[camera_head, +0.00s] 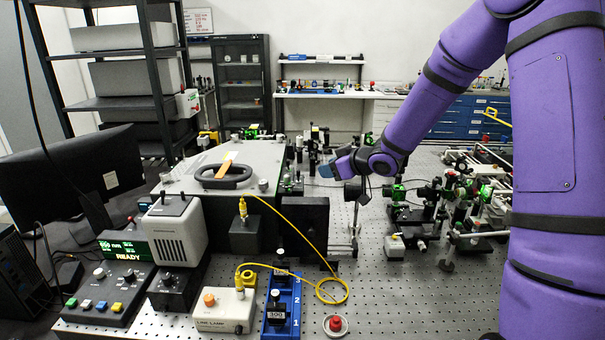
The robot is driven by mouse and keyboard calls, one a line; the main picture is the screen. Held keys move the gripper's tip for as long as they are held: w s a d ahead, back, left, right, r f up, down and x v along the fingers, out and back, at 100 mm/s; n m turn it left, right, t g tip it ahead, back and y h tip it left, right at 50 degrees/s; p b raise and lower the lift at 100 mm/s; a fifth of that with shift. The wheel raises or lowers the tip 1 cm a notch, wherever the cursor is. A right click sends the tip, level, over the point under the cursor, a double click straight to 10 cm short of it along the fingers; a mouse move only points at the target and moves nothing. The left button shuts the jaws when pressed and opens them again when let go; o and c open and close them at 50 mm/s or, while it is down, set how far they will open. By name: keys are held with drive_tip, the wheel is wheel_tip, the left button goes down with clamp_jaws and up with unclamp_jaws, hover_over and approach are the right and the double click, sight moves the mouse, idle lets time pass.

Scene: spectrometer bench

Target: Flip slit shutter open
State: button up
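My purple arm reaches in from the right, and my gripper (328,171) is above the bench, just right of the spectrometer box (262,160). The gripper is small and dark in this view, so I cannot tell whether its fingers are open or shut. The spectrometer is a grey box with a black handle and an orange tag on its lid. A black block (304,225) stands at its front right, below and left of my gripper. I cannot make out the slit shutter or its position.
A yellow cable (314,250) loops across the perforated optical bench (400,305). A blue rack (283,308), a white lamp box (224,310) and a red button (336,324) are at the front. Optical mounts (435,195) crowd the right. The bench's front middle is fairly clear.

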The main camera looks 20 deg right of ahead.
sight(302, 184)
drive_tip(key=shift+n+y, duration=0.4)
drive_tip(key=shift+y, duration=0.5)
drive_tip(key=x, duration=0.6)
drive_tip(key=a+x, duration=0.1)
drive_tip(key=x, duration=0.2)
drive_tip(key=shift+s+a+f, duration=0.1)
drive_tip(key=shift+s+a, duration=0.05)
drive_tip(key=shift+c, duration=0.2)
clamp_jaws()
